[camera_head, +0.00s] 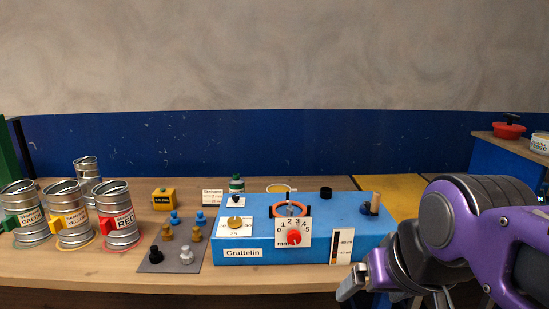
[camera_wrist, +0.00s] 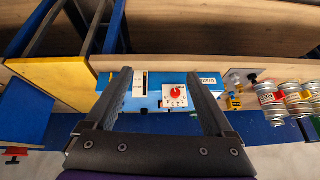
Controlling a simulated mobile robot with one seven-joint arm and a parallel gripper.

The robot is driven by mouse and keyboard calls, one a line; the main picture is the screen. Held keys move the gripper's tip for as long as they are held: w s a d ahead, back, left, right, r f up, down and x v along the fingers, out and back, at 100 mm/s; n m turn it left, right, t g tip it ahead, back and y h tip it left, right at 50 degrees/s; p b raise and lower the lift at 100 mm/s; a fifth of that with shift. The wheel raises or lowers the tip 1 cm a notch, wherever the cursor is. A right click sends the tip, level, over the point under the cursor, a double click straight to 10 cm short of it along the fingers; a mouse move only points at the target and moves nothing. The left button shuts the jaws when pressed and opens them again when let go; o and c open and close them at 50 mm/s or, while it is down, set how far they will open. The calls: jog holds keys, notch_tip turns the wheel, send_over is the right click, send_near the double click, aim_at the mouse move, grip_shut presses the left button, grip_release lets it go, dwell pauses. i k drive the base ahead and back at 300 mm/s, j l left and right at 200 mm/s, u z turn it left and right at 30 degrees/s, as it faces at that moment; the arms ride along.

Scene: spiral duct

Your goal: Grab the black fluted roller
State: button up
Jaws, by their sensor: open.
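A small short black cylinder (camera_head: 326,193), the likely fluted roller, stands at the back of the blue Grattelin box (camera_head: 270,255), right of the dial. It is too small to make out flutes. My gripper (camera_head: 357,283) is at the lower right in the head view, in front of the box's right end and apart from the cylinder. In the wrist view my gripper (camera_wrist: 158,74) is open, with nothing seen between its two dark fingers. The blue box (camera_wrist: 150,103) shows beyond them with its red knob.
On the box are an orange-rimmed ring (camera_head: 290,210), a red dial knob (camera_head: 294,237) and a wooden peg (camera_head: 375,203). Several metal cans (camera_head: 120,220) stand at left, beside a grey mat (camera_head: 174,255) with small pawns. A yellow panel (camera_head: 390,190) lies behind right.

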aim_at(156, 256)
jog(key=u, duration=1.3)
jog(key=i+j+z, duration=0.35)
jog(key=j, duration=0.25)
jog(key=i+j+z, duration=0.2)
jog(key=j, duration=0.1)
